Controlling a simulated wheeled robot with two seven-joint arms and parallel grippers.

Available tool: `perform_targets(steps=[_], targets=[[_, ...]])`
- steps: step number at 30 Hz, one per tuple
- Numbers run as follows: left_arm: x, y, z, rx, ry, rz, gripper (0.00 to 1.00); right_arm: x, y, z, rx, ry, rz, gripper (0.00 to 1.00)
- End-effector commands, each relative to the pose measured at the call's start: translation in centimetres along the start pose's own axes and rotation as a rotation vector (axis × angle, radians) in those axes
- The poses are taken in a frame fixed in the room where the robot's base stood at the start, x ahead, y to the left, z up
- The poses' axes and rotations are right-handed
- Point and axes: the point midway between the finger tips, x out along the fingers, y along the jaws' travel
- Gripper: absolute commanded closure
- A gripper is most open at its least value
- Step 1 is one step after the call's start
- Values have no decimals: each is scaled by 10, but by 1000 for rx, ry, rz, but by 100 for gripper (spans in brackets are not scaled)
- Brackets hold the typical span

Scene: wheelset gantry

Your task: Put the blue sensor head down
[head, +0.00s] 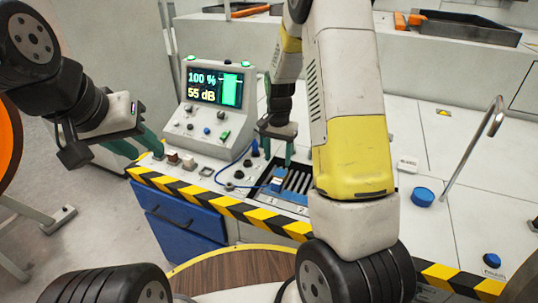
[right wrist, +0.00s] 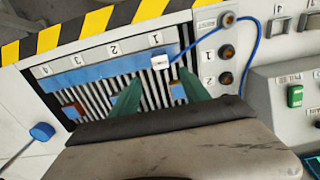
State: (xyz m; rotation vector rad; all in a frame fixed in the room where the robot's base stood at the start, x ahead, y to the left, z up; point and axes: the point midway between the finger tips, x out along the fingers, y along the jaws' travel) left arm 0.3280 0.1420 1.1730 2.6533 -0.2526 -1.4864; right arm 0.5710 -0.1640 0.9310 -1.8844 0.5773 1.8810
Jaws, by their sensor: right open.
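The blue sensor head, with a pale top and a blue cable, sits at position 1 of the slotted rack (right wrist: 95,72), by its numbered edge. Its pale top (right wrist: 160,62) shows in the right wrist view, and it also shows in the head view (head: 277,183). My right gripper (right wrist: 160,76) is open, with its green fingers apart over the rack, one on each side of the sensor head's line. It also shows in the head view (head: 276,160). My left gripper (head: 143,150) is at the left by the console; its green fingers look apart and empty.
A console (head: 212,100) with a lit screen stands behind the rack. The blue cable runs to a socket (right wrist: 228,19) beside the rack. A blue knob (head: 422,197) and a bent metal rod (head: 474,150) stand to the right. Striped edging (head: 222,204) borders the bench front.

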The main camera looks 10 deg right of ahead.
Motion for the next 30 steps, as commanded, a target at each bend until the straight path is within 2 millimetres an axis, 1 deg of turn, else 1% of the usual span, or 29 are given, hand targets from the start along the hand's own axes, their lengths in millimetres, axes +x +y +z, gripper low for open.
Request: perform_targets(steps=[5, 8, 9, 11, 12, 15, 17, 18, 20, 21, 24, 27, 30], targets=[[0, 0, 0, 0, 0, 0, 64, -21, 1, 3, -12, 6, -16, 46], [0, 0, 0, 0, 0, 0, 64, -50, 5, 12, -46, 24, -59, 46], [0, 0, 0, 0, 0, 0, 64, -66, 8, 18, -66, 36, -83, 46], [0, 0, 0, 0, 0, 0, 64, -93, 14, 30, -107, 58, -123, 46], [0, 0, 0, 0, 0, 0, 64, -110, 19, 40, -138, 75, -149, 46], [0, 0, 0, 0, 0, 0, 64, -150, 33, 66, -218, 124, -208, 46], [0, 0, 0, 0, 0, 0, 64, -171, 43, 83, -268, 158, -239, 46], [0, 0, 0, 0, 0, 0, 64, -183, 49, 95, -301, 183, -258, 46], [0, 0, 0, 0, 0, 0, 64, -200, 60, 113, -352, 222, -283, 46], [0, 0, 0, 0, 0, 0, 64, -209, 67, 125, -386, 250, -298, 46], [0, 0, 0, 0, 0, 0, 64, -228, 84, 155, -467, 321, -325, 46], [0, 0, 0, 0, 0, 0, 64, -237, 99, 181, -536, 385, -338, 46], [0, 0, 0, 0, 0, 0, 64, -241, 110, 199, -588, 434, -342, 46]])
